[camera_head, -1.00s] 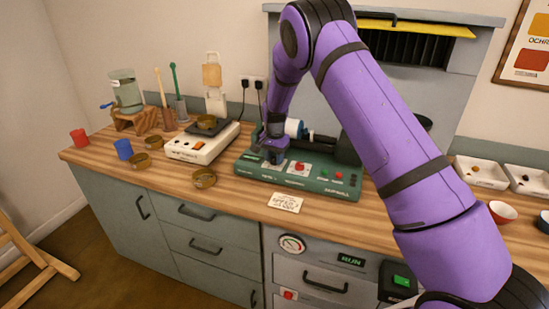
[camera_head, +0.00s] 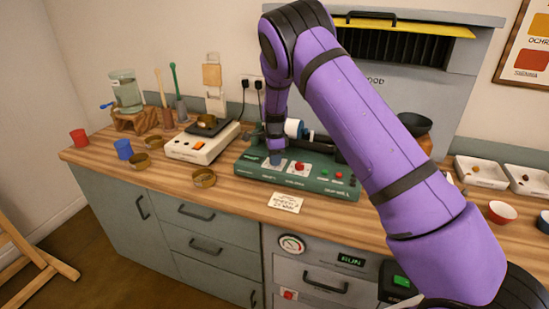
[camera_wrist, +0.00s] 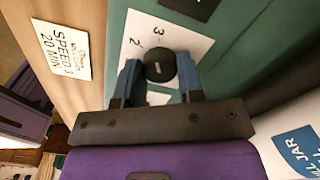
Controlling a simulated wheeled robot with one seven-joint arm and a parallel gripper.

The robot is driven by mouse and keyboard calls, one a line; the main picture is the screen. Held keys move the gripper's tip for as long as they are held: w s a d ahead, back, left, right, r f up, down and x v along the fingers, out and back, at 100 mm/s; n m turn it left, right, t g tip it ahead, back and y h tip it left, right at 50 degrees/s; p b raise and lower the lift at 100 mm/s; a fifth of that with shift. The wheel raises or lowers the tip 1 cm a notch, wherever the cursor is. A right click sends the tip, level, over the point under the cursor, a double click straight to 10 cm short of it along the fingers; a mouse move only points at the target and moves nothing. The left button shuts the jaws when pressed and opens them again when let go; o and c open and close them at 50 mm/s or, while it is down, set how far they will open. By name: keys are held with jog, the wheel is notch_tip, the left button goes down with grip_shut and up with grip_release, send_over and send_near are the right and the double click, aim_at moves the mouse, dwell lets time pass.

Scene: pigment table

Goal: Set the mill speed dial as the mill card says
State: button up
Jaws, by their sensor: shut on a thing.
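The mill speed dial is a small black round knob (camera_wrist: 159,67) on a white plate (camera_wrist: 185,40) in the wrist view. The numbers 2 and 3 show on the plate beyond it. I cannot tell where its pointer stands. My gripper (camera_wrist: 160,72) has its two blue fingers on either side of the knob, shut on it. In the head view my gripper (camera_head: 275,157) is at the left part of the green mill base (camera_head: 335,189) and hides the dial. The mill card (camera_head: 286,202) lies on the wood in front; in the wrist view the card (camera_wrist: 61,51) reads "SPEED 3 20 MIN".
A red button (camera_head: 299,167) and smaller buttons sit right of the dial on the mill base. A white scale (camera_head: 195,147) and brass bowls (camera_head: 204,178) stand to the left. White trays (camera_head: 482,171) and a red bowl (camera_head: 501,211) are at right.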

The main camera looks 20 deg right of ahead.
jog(key=shift+m, duration=0.8)
jog(key=o, duration=0.9)
notch_tip(320, 180, up, 11)
jog(key=shift+f, duration=0.1)
